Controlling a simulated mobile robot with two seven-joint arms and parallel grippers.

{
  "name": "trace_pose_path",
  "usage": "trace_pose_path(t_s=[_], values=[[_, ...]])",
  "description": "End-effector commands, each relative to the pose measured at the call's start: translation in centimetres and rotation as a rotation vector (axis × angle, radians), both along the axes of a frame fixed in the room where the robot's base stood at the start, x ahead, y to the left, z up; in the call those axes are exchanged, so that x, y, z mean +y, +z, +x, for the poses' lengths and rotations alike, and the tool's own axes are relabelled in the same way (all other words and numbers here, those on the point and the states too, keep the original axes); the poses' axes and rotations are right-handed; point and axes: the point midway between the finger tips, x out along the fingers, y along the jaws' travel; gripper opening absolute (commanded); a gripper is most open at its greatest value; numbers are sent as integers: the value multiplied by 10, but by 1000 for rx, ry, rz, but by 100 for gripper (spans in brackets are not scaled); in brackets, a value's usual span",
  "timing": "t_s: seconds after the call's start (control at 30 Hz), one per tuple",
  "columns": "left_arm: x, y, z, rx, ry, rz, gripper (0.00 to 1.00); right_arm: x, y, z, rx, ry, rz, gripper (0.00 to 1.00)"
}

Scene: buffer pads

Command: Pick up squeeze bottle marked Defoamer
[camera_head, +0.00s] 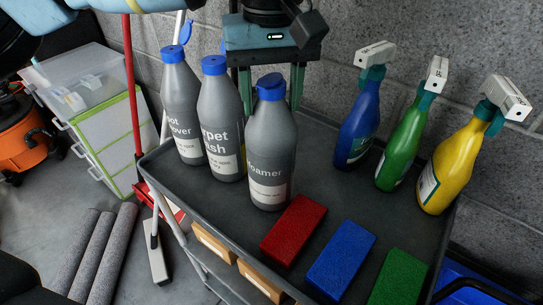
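The grey squeeze bottle marked Defoamer (269,160) stands upright on the dark cart tray, with its blue cap up; only "oamer" can be read on its label. My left gripper (271,95) points down at the top middle, at the bottle's cap. Its two green fingers are apart, one on each side of the cap in the picture, and the bottle partly covers them. I cannot tell whether they touch it. The bottle stands on the tray. My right gripper is not in view.
Two similar grey bottles, one marked carpet wash (221,120) and one (183,110) farther left, stand close by. Blue (357,125), green (402,150) and yellow (452,165) spray bottles stand at the right. Red (293,230), blue (341,260) and green (398,280) pads lie along the tray's (330,190) front.

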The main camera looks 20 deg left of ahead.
Motion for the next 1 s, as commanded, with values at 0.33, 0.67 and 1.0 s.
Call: trace_pose_path(t_s=[0.33,0.67,1.0], values=[[0,0,0,0,0,0,0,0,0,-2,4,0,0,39],[0,2,0,-2,0,-1,0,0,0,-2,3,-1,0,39],[-1,24,0,-2,0,-1,0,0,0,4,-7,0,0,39]])
